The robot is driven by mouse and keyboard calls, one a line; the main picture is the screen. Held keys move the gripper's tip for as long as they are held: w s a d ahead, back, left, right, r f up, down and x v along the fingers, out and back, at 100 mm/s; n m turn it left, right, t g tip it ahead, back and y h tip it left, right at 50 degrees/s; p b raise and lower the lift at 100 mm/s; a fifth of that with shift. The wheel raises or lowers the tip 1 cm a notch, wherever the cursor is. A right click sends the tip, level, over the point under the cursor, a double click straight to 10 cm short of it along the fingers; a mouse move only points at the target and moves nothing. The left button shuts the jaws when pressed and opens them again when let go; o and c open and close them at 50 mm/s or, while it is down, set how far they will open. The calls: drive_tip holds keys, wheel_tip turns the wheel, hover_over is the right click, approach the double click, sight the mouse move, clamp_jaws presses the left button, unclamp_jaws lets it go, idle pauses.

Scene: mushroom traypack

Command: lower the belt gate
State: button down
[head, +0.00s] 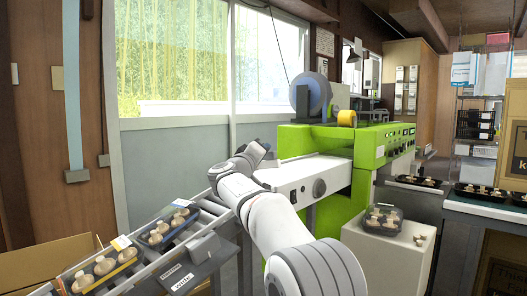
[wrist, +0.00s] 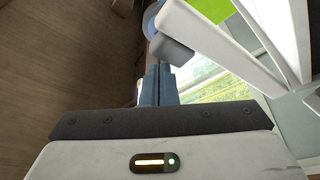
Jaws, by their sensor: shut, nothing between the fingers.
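My gripper (wrist: 158,72) is shut and empty, its two blue-grey fingers side by side in the wrist view. In the head view my gripper (head: 265,147) is small and partly hidden by my wrist, at the left end of the white belt unit (head: 318,172) of the green machine (head: 372,148). A white bar with a dark grey end block (wrist: 171,49) is just right of the fingers in the wrist view. I cannot tell whether this bar is the belt gate, or whether the fingers touch it. No gate is clear in the head view.
A roller conveyor (head: 150,268) at lower left carries black mushroom trays (head: 172,227). A small sign (head: 178,277) stands beside it. Another tray (head: 383,218) sits on a white cabinet (head: 385,255) at right. A window (head: 180,60) is behind.

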drive_tip(key=shift+r, duration=0.1)
wheel_tip(320, 180, up, 4)
drive_tip(key=p, duration=0.4)
drive_tip(key=s+a+f, duration=0.3)
drive_tip(key=s+a, duration=0.3)
drive_tip(key=s, duration=0.1)
drive_tip(key=shift+f+b, duration=0.3)
drive_tip(key=shift+b, duration=0.15)
drive_tip(key=shift+s+r, duration=0.1)
